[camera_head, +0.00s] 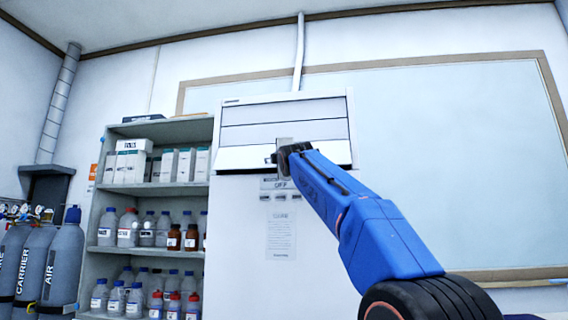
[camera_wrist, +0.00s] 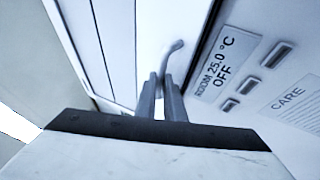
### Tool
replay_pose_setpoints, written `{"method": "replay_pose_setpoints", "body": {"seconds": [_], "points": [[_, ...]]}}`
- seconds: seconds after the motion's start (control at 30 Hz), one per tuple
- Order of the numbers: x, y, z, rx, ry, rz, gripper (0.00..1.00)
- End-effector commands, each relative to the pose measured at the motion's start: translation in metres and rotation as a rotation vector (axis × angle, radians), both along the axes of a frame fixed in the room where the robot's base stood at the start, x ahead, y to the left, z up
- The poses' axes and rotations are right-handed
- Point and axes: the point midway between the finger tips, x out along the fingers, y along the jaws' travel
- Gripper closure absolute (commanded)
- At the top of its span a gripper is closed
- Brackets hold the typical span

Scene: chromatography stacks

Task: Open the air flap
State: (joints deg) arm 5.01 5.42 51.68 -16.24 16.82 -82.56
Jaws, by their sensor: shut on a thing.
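The air flap (camera_head: 240,157) is the white lower panel on the upper front of a tall white unit, below two greyer panels. A dark line runs along its lower edge; I cannot tell how far it stands out. In the wrist view the flap (camera_wrist: 150,22) fills the upper middle, with a pale curved handle (camera_wrist: 173,50) on it. My gripper (camera_head: 284,153) is at the flap's lower middle. In the wrist view its fingers (camera_wrist: 161,98) are closed around the handle's lower end, which is partly hidden between them.
The unit's display (camera_wrist: 222,70) reads "ROOM 25.0 °C OFF", with buttons beside it and a CARE notice (camera_head: 281,233) below. A shelf of bottles and boxes (camera_head: 112,205) stands left. Gas cylinders (camera_head: 60,268) stand far left. A whiteboard (camera_head: 450,150) hangs behind on the right.

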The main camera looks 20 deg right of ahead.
Motion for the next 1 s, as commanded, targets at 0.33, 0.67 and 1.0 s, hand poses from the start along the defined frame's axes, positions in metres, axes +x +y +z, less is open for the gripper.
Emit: {"method": "replay_pose_setpoints", "body": {"seconds": [0.33, 0.67, 1.0], "points": [[-0.014, 0.011, 0.021, 0.0, 0.004, 0.001, 1.0], [-0.021, 0.017, 0.043, 0.001, 0.004, 0.002, 1.0], [-0.023, 0.019, 0.053, -0.001, 0.004, 0.001, 1.0]]}}
